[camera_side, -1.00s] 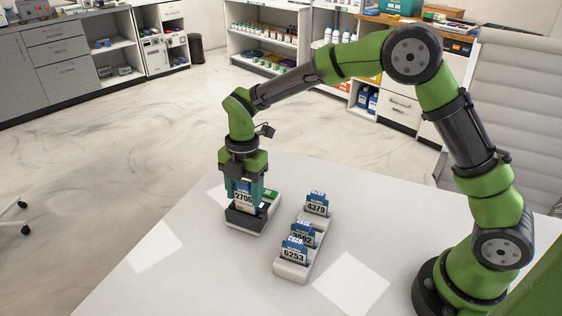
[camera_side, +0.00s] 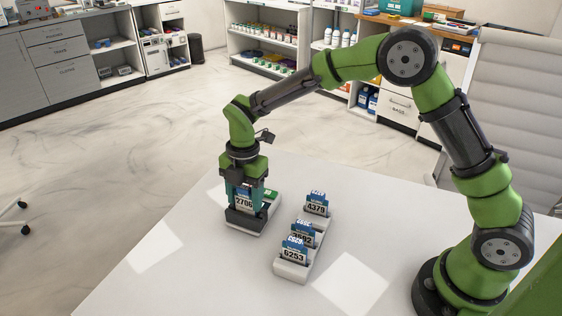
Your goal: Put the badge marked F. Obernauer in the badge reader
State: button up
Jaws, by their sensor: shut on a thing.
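A badge numbered 2706 (camera_side: 244,204) stands upright between the fingers of my gripper (camera_side: 246,197), which is shut on it. The name on this badge is too small to read. Its lower edge is at the dark front part of the badge reader (camera_side: 241,220), a low unit on the white table. From this view I cannot tell how deep the badge sits in the slot. A white rack (camera_side: 291,271) to the right holds badges numbered 4379 (camera_side: 316,207) and 6253 (camera_side: 293,252), with another partly hidden badge (camera_side: 303,236) between them.
The white table (camera_side: 190,270) is clear to the left and front of the reader. The rack stands close to the reader's right. A grey chair (camera_side: 520,110) is behind the table at the right; shelves and cabinets are far off.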

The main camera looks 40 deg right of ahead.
aim_at(243, 187)
jog(key=shift+f, duration=0.75)
dwell(0.5)
jog(key=o, duration=1.3)
jog(key=shift+o, duration=0.2)
jog(key=shift+r, duration=3.5)
